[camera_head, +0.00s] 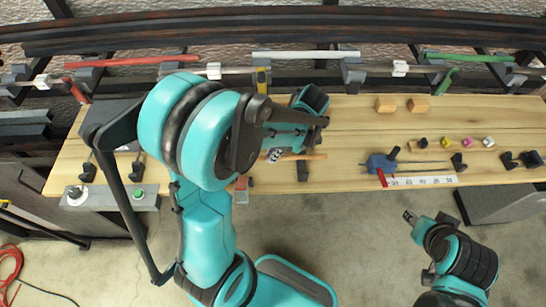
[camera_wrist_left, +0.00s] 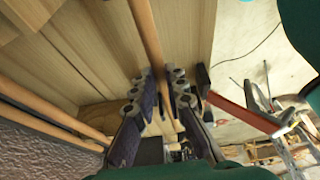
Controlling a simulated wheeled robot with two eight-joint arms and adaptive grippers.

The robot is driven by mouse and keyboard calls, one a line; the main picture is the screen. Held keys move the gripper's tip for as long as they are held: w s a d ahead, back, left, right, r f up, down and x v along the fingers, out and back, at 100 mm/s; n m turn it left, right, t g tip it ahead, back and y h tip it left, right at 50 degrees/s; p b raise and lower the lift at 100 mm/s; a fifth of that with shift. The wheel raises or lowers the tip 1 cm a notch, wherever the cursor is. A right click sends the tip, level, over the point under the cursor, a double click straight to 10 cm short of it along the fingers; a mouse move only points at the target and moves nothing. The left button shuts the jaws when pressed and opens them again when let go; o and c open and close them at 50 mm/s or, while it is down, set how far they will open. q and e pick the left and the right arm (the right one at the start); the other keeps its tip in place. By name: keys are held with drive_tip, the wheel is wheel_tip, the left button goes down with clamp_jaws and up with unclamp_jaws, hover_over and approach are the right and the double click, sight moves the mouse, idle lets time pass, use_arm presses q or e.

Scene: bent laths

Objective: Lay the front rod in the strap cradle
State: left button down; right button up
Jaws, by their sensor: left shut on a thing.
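A thin wooden rod (camera_head: 306,157) shows near the table's front edge in the head view. In the left wrist view the rod (camera_wrist_left: 148,35) runs between the fingertips of my left gripper (camera_wrist_left: 160,90), which is shut on it. In the head view my left gripper (camera_head: 274,155) is partly hidden by its own arm. A dark upright holder (camera_head: 303,170) stands on the table just below the rod's right part. I cannot tell which fixture is the strap cradle. My right gripper (camera_head: 409,216) is in front of the table, away from the rod; its jaw opening is unclear.
A blue clamp (camera_head: 380,163) and a white scale strip (camera_head: 422,181) lie right of the rod. Several small colored pegs (camera_head: 448,143) stand farther right. Red (camera_head: 130,61), white (camera_head: 305,54) and green (camera_head: 470,58) bars lie along the back. A button panel (camera_head: 110,198) is at the left front.

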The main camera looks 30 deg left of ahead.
use_arm(q)
drive_tip(key=shift+f, duration=0.85)
drive_tip(key=shift+f, duration=0.1)
drive_tip(key=shift+f+b, duration=0.55)
drive_tip(key=shift+b, duration=0.15)
drive_tip(key=c, duration=1.6)
unclamp_jaws()
drive_tip(key=shift+r, duration=0.1)
drive_tip(key=shift+o, duration=0.2)
